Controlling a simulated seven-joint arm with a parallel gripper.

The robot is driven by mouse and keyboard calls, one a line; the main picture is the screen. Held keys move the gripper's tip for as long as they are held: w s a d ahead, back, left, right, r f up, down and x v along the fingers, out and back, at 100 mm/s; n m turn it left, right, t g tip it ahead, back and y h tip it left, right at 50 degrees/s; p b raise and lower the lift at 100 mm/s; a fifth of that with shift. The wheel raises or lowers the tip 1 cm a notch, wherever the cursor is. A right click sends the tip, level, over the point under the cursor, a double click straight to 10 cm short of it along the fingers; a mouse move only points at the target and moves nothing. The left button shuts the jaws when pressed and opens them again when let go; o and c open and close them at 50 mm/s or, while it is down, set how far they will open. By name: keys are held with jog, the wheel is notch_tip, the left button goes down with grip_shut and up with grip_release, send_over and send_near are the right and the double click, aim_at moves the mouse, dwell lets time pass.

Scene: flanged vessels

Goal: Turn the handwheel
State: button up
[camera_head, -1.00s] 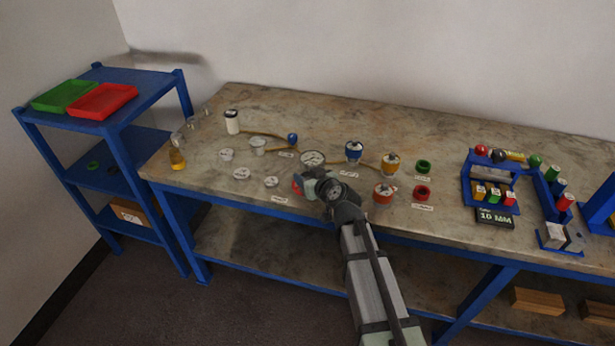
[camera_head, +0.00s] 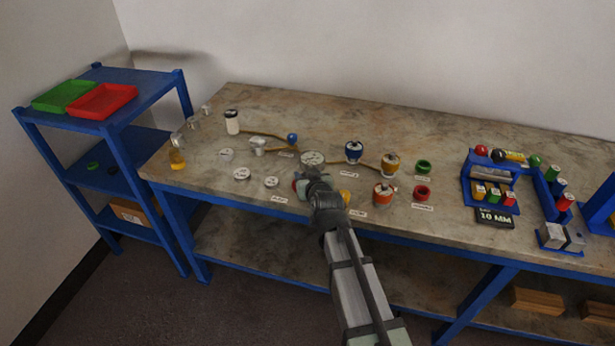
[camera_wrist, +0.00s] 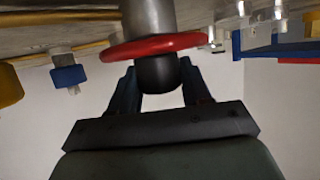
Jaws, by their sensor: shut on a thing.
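The red handwheel (camera_wrist: 160,46) shows in the wrist view as a flat disc on a grey metal stem (camera_wrist: 148,15). A dark rounded hub (camera_wrist: 157,72) sits on its near side. My gripper (camera_wrist: 156,75) is shut on the handwheel, with one finger on each side of the hub and the tips up at the disc. In the head view only a small red edge of the handwheel (camera_head: 294,185) shows, at the bench's front. My gripper (camera_head: 308,180) and wrist hide the rest of it.
A gauge (camera_head: 312,158) stands just behind my gripper. An orange-topped vessel (camera_head: 384,192), a blue-topped one (camera_head: 353,151) and a yellow piece (camera_head: 345,197) stand to the right. Low white-topped fittings (camera_head: 241,174) are at left.

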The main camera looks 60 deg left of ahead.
jog(key=shift+d, duration=0.1)
jog(key=o, duration=1)
jog(key=shift+c, duration=0.2)
jog(key=v, duration=1.3)
jog(key=shift+d, duration=0.3)
jog(key=shift+s+r, duration=0.15)
